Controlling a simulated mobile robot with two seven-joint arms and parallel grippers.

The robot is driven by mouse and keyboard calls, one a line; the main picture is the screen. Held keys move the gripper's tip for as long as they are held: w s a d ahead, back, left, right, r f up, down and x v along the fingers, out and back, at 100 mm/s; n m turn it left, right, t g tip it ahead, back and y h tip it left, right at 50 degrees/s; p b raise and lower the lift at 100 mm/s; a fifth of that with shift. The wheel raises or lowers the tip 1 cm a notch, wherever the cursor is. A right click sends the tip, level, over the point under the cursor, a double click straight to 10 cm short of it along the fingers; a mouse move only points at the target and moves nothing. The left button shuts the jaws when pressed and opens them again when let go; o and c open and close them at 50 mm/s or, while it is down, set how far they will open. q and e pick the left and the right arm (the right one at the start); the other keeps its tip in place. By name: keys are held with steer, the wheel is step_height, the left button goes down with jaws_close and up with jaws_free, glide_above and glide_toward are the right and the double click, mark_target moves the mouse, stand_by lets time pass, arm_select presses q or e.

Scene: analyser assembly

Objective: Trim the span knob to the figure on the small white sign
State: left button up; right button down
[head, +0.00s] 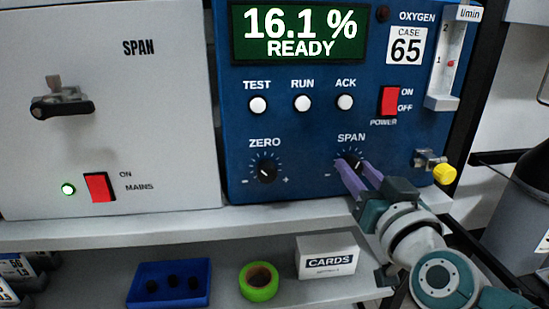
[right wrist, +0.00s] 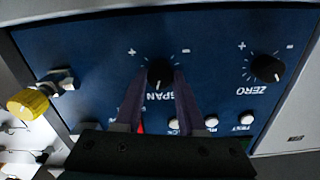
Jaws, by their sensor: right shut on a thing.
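The black span knob (head: 352,160) sits on the blue analyser panel under the SPAN label. My right gripper (head: 357,167) reaches up from the lower right with its purple fingers shut on this knob. In the right wrist view, which is upside down, the span knob (right wrist: 160,73) shows between the fingertips (right wrist: 162,80). The green display (head: 298,33) reads 16.1 % READY. A small white sign (head: 405,46) on the panel reads CASE 65; no other small white sign with a figure is clear. My left gripper is not in view.
The zero knob (head: 266,171) is left of the span knob. TEST, RUN and ACK buttons (head: 302,103) and a red power switch (head: 389,100) are above. A yellow-capped fitting (head: 444,173) is close right. The shelf below holds a cards box (head: 327,258), green tape (head: 259,281) and blue tray (head: 137,281).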

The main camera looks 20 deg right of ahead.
steer(key=m, duration=0.4)
steer(key=shift+m, duration=0.3)
steer(key=m, duration=0.3)
steer(key=shift+m, duration=0.9)
steer(key=c, duration=0.5)
jaws_free()
